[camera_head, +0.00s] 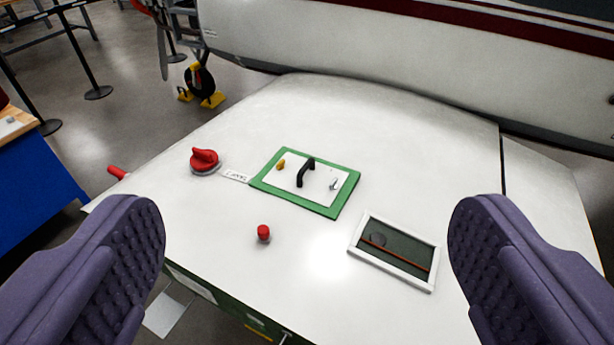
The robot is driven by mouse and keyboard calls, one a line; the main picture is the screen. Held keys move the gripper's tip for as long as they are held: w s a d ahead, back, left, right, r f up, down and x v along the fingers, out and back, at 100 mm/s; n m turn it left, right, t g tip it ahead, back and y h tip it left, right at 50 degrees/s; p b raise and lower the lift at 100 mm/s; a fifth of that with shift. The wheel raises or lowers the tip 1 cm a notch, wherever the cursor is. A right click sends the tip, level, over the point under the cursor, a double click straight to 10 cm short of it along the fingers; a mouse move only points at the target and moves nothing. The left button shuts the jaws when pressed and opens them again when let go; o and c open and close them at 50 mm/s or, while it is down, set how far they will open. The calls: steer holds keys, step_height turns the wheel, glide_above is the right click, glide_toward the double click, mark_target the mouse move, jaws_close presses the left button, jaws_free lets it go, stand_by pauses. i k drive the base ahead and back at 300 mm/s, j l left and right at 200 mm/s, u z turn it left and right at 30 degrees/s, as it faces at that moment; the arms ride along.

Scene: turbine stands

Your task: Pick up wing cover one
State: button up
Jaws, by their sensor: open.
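A white rectangular cover panel with a green border (318,202) lies on the white wing (400,130) near the middle of the view. It has a black handle (305,172), a small yellow part and a small metal latch; I take it as wing cover one, but its label is not readable. My gripper (308,268) is open and empty, with its two purple padded fingers wide apart at the lower left and lower right. The cover lies beyond the fingertips, between them in the picture, and nothing touches it.
A white-framed opening (392,252) with a dark inside is right of the cover. A red knob (204,160) and a short red cap (263,233) stand up from the wing. The white fuselage (380,55) runs behind. A blue bench (45,190) and barrier posts are at left.

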mark_target(310, 179)
steer(key=j+z, duration=0.1)
steer(key=z, duration=0.5)
steer(key=i+j+z, duration=0.2)
steer(key=j+z, duration=0.25)
steer(key=j, duration=0.45)
steer(key=j+z, duration=0.4)
steer(key=j, duration=0.55)
steer(key=i+j, duration=0.1)
steer(key=j, duration=0.3)
steer(key=i+j, duration=0.15)
steer(key=j, duration=0.3)
steer(key=i+j, duration=0.1)
steer(key=j, duration=0.3)
steer(key=i+j, duration=0.1)
steer(key=j, duration=0.3)
steer(key=i+z, duration=0.05)
